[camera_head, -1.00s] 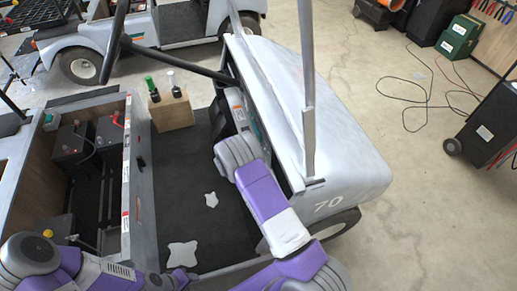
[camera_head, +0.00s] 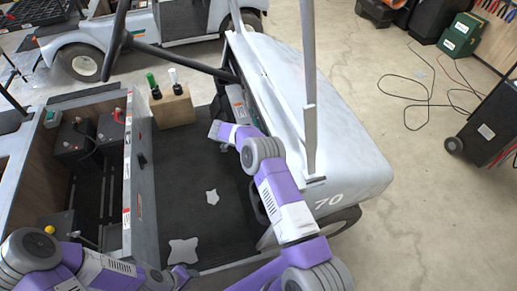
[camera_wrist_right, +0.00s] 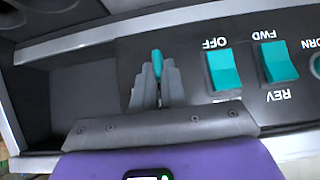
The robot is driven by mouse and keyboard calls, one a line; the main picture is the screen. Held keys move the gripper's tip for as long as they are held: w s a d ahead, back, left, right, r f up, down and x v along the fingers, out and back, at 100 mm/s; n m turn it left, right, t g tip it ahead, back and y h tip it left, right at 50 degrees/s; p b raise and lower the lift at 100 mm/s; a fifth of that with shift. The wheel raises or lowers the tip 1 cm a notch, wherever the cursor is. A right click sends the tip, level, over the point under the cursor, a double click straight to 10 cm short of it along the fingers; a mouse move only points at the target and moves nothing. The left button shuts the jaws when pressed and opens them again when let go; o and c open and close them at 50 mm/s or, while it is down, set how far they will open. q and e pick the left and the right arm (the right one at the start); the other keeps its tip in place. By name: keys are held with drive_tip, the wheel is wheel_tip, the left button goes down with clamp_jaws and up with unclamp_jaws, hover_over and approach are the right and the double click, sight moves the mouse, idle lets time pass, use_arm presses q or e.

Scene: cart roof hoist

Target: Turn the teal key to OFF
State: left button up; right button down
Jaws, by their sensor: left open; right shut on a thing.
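The teal key (camera_wrist_right: 157,63) stands on the dark dash panel (camera_wrist_right: 105,75) in the right wrist view. My right gripper (camera_wrist_right: 158,85) is shut on it, with grey fingers on both sides. Only the key's top shows between the fingers, and no mark for its position is readable beside it. In the head view my right arm reaches to the cart's dash, where the key is hidden. My left gripper (camera_head: 187,273) is low in the head view, over the cart floor and away from the dash; its fingers show poorly.
Right of the key are a teal rocker switch (camera_wrist_right: 223,70) beside an upside-down OFF label, and another teal rocker (camera_wrist_right: 278,62) marked FWD and REV. A roof post (camera_head: 308,90) stands close to my right arm.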

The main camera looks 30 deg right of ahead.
idle(0.3)
drive_tip(key=c, duration=1.2)
unclamp_jaws()
drive_tip(key=shift+r, duration=0.1)
drive_tip(key=p+v, duration=0.1)
drive_tip(key=v, duration=0.6)
drive_tip(key=shift+w+a, duration=0.15)
drive_tip(key=shift+a, duration=0.05)
drive_tip(key=shift+r, duration=0.1)
